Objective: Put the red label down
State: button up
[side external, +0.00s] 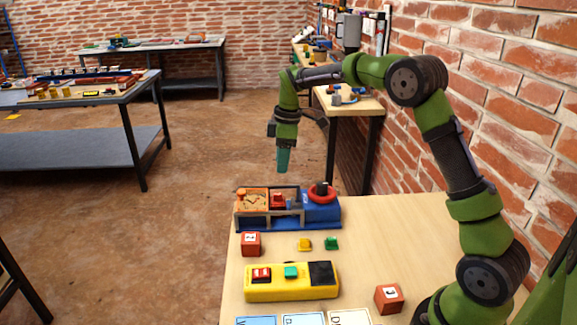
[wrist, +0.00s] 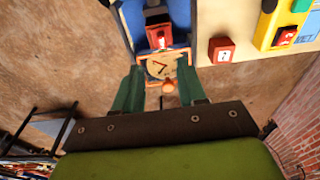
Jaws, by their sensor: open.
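Several red pieces could be the red label; I cannot tell which it is. A red piece (side external: 278,199) with a white mark stands in the blue box (side external: 322,212); it also shows in the wrist view (wrist: 157,36). Another red piece (side external: 261,275) with a pale mark sits on the yellow block (side external: 290,291), and it shows in the wrist view (wrist: 284,36). My gripper (side external: 282,170) is open and empty, above and behind the blue box. In the wrist view its teal fingers (wrist: 161,78) stand apart either side of a wooden dial.
The dial panel (side external: 253,201) is at the box's left. A red ring (side external: 321,191) lies on its right. Red cubes (side external: 250,244) (side external: 389,298), a yellow piece (side external: 305,244), a green piece (side external: 331,243) and cards (side external: 303,320) lie on the table. A brick wall (side external: 500,120) borders the right.

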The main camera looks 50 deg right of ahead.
jog(key=s+a+r+m+t, duration=0.2)
jog(key=s+a+r+m, duration=0.15)
jog(key=s+r, duration=0.45)
jog(key=s+a+m+t, duration=0.1)
jog(key=s+a+m, duration=0.1)
jog(key=s, duration=0.4)
jog(key=s+a+m+t, duration=0.1)
jog(key=s+a+m, duration=0.2)
jog(key=s, duration=0.4)
jog(key=s+a+m+t+y, duration=0.1)
jog(key=s+a+m+t, duration=0.1)
jog(key=s+m, duration=0.2)
jog(key=shift+s+a, duration=0.35)
jog(key=shift+s, duration=0.8)
jog(key=shift+r+m, duration=0.1)
jog(key=shift+m, duration=0.15)
